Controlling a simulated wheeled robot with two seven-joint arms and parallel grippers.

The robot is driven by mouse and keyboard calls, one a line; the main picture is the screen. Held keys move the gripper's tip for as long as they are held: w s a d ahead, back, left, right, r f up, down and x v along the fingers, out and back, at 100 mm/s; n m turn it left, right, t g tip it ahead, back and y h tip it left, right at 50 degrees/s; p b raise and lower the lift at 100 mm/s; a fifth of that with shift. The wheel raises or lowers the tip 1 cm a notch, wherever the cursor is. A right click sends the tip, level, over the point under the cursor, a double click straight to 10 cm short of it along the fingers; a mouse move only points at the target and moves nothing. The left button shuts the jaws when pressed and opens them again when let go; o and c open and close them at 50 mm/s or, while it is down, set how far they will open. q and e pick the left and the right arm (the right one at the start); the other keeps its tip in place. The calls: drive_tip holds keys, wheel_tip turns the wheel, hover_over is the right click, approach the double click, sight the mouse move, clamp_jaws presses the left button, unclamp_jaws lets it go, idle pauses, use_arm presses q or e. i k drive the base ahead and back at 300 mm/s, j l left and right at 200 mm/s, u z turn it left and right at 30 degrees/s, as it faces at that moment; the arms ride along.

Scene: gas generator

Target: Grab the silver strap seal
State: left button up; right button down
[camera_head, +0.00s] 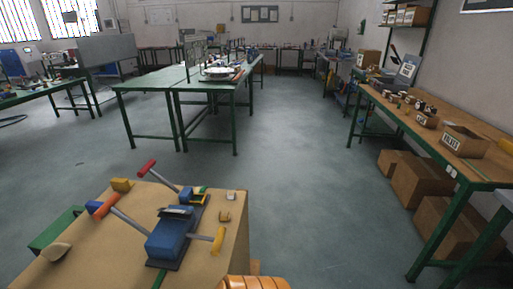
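I cannot pick out the silver strap seal with certainty. A small pale block (231,195) and a small tan piece (224,216) lie near the right edge of the tan-topped bench (112,262) in front of me. Both are too small to identify. On this bench stands a blue tool (170,240) with a dark base. Near it are long levers with a red handle (147,167), an orange-red handle (106,207) and a yellow handle (218,240). Neither of my grippers shows in the head view.
A yellow block (121,184) and a rounded tan object (56,251) also lie on the near bench. An orange ridged shape (255,283) shows at the bottom edge. A long bench (487,170) with bins stands at right, boxes (421,183) under it. The middle floor is clear.

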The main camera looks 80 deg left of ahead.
sight(229, 197)
drive_tip(key=i+j+u, duration=0.2)
drive_tip(key=i+u, duration=1.1)
drive_tip(key=i+l+u, duration=0.25)
drive_tip(key=u, duration=0.2)
drive_tip(key=i+j+u, duration=0.15)
drive_tip(key=u, duration=0.3)
drive_tip(key=i+u, duration=0.6)
drive_tip(key=u, duration=0.25)
drive_tip(key=i+l+u, duration=0.15)
drive_tip(key=u, duration=0.3)
drive_tip(key=i+l+u, duration=0.25)
drive_tip(key=u, duration=0.2)
drive_tip(key=i+l+u, duration=0.25)
drive_tip(key=u, duration=0.2)
drive_tip(key=i+u, duration=0.2)
drive_tip(key=u, duration=0.2)
drive_tip(key=i+u, duration=0.25)
drive_tip(key=u, duration=0.15)
drive_tip(key=i+l+u, duration=0.15)
drive_tip(key=u, duration=0.25)
